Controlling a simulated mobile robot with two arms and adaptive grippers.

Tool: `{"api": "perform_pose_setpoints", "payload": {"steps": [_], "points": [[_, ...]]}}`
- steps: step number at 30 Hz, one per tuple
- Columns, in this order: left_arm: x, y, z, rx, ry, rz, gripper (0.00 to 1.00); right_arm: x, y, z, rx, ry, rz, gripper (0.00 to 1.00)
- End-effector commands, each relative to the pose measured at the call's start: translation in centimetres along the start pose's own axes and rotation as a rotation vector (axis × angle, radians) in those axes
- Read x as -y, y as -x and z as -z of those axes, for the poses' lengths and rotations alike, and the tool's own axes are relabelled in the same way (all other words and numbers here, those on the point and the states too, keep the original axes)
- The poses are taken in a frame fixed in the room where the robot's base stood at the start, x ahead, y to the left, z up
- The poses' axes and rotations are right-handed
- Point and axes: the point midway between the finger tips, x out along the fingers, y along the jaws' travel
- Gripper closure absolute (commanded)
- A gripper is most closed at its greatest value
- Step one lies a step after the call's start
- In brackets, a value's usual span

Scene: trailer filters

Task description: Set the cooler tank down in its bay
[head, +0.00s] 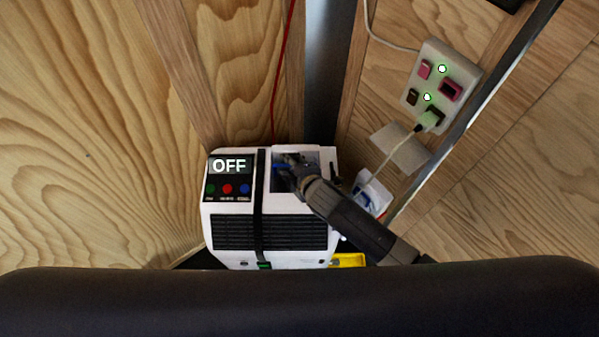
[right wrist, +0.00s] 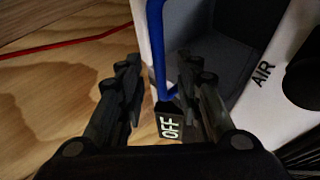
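The white cooler (head: 270,258) stands in the corner with a black strap around it and a display reading OFF. Its grey-lined bay (head: 312,158) is at the top right of the cooler, and my right gripper (head: 287,166) is over it. In the right wrist view, the right gripper's fingers (right wrist: 160,78) are apart. A blue bar (right wrist: 156,45), perhaps the tank's handle, shows between and beyond them, and I see no finger touching it. The bay's grey inside (right wrist: 215,50) lies behind. I cannot make out the tank's body. My left gripper is not in view.
A power strip (head: 462,72) with lit switches and a white plug is on the right. A white-and-blue object (head: 371,193) sits close right of the cooler. A red cord (head: 282,70) runs down behind it. A yellow item (head: 349,260) is by its front.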

Motion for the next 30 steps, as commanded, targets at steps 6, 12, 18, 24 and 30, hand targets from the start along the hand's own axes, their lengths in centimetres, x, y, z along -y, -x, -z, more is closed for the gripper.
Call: {"api": "perform_pose_setpoints", "payload": {"steps": [6,12,18,24,30], "points": [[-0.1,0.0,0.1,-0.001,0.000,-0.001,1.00,0.1,3.3,0.0,-0.002,0.001,0.000,0.68],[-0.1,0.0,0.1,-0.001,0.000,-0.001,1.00,0.1,6.6,0.0,-0.002,0.001,0.000,0.68],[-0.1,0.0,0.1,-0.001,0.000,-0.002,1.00,0.1,9.4,0.0,-0.001,0.001,0.000,0.68],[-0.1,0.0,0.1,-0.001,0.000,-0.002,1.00,0.0,10.8,0.0,-0.001,0.001,-0.001,0.68],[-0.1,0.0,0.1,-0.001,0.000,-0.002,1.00,0.0,10.9,0.0,0.000,0.001,0.000,0.68]]}}
